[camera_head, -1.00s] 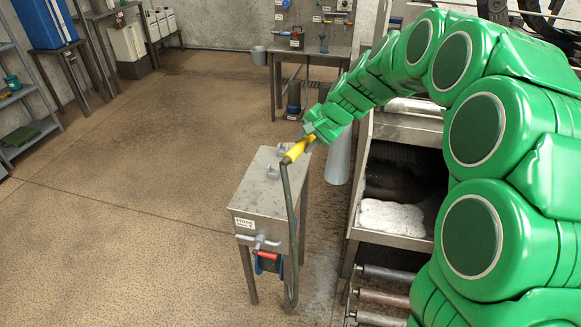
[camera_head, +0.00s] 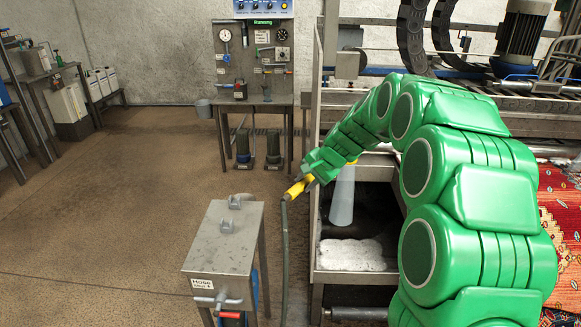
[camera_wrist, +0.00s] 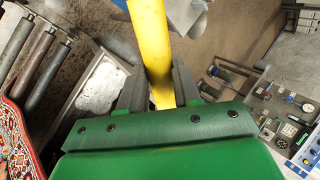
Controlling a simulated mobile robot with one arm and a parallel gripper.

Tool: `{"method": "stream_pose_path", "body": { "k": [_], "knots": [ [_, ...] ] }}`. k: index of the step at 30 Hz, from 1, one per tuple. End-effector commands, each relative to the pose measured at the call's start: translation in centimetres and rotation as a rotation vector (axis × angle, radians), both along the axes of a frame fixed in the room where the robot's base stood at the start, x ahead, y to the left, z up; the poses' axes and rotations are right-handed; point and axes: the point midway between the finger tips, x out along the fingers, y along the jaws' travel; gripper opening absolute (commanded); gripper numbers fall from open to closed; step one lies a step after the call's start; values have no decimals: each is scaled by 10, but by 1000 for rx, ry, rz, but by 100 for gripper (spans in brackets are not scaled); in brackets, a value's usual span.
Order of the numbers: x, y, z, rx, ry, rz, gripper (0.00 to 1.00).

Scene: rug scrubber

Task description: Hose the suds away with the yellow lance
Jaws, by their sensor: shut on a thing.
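My gripper (camera_head: 308,181) is shut on the yellow lance (camera_head: 294,190), which also shows between the jaws in the wrist view (camera_wrist: 153,45). A dark hose (camera_head: 284,250) hangs from the lance's near end. The lance is held in the air between the steel hose stand (camera_head: 222,238) and the machine's side. White suds (camera_head: 350,254) lie in the open steel bay below and right of the gripper. A patterned red rug (camera_head: 562,230) lies at the right, partly hidden by my arm. It also shows in the wrist view (camera_wrist: 14,140).
The hose stand has cradles on top and a red-handled valve in front. A control panel (camera_head: 252,55) on a bench with pumps stands behind. A pale grey cylinder (camera_head: 342,197) is close beside the gripper. The floor at left is open.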

Motion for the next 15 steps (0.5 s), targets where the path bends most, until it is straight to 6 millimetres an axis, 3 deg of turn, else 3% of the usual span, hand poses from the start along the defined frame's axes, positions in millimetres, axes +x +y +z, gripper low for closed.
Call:
{"method": "stream_pose_path", "body": {
  "k": [3,8,15],
  "knots": [
    [-7,-21,-39,1,9,6,0],
    [-21,-45,-87,1,9,26,0],
    [-54,-72,-159,0,10,85,0]
  ]
}}
